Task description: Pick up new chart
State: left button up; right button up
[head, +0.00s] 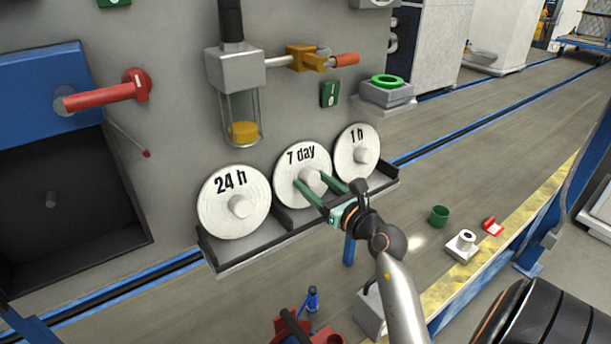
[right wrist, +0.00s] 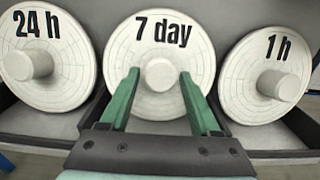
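Three round white charts with centre knobs stand upright in a dark rack (head: 285,238) on the grey wall. They read "24 h" (head: 222,207), "7 day" (head: 292,190) and "1 h" (head: 350,158). My right gripper (head: 316,180) is at the "7 day" chart, its green fingers apart on either side of the knob. In the right wrist view the fingers (right wrist: 158,85) are open around the lower part of the "7 day" knob (right wrist: 160,74), with gaps on both sides. Whether the tips touch the chart face is unclear. My left gripper is not in view.
A grey device with a glass cylinder (head: 243,118) and an orange-handled valve (head: 318,58) sits above the rack. A red lever (head: 105,92) is at left. A green cup (head: 439,215) and a small white block (head: 461,245) lie to the right on the floor area.

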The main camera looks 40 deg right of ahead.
grip_shut()
jog(key=shift+r, duration=0.15)
dwell(0.5)
